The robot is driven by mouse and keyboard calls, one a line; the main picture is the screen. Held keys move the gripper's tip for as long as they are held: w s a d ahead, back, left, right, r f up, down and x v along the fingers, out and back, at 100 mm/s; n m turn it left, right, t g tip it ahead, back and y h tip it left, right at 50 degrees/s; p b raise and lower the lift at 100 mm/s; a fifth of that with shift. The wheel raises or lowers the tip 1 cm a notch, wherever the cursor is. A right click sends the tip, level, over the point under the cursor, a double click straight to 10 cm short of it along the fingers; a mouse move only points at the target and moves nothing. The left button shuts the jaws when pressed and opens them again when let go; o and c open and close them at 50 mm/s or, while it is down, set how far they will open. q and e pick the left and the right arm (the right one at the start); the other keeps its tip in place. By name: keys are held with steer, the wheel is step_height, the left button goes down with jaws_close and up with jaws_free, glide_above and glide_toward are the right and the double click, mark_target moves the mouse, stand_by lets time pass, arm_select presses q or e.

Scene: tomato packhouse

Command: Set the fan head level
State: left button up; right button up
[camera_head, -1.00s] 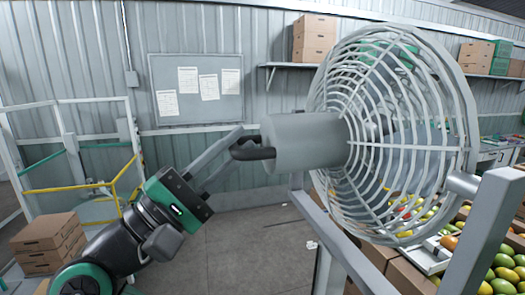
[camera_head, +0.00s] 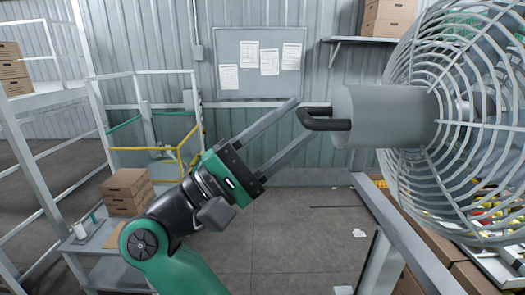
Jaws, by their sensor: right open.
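The fan head is at the right of the view: a grey cylindrical motor housing (camera_head: 385,117) with a round white wire cage (camera_head: 455,130) that runs off the right edge. The housing lies about level in the picture. A black loop handle (camera_head: 327,124) sticks out from its left end. My right gripper (camera_head: 307,118) is left of the handle, its two long grey fingers spread wide. The fingertips are close to the handle, one above it and one below in the picture; I cannot tell whether they touch it. My left gripper is not in view.
Brown boxes (camera_head: 126,192) are stacked on a low platform at left. A yellow and green railing (camera_head: 158,149) stands behind. A notice board (camera_head: 260,62) hangs on the wall. The middle floor is mostly clear.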

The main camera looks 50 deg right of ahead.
steer(key=b+v, duration=0.1)
steer(key=v, duration=0.8)
steer(key=shift+r, duration=0.15)
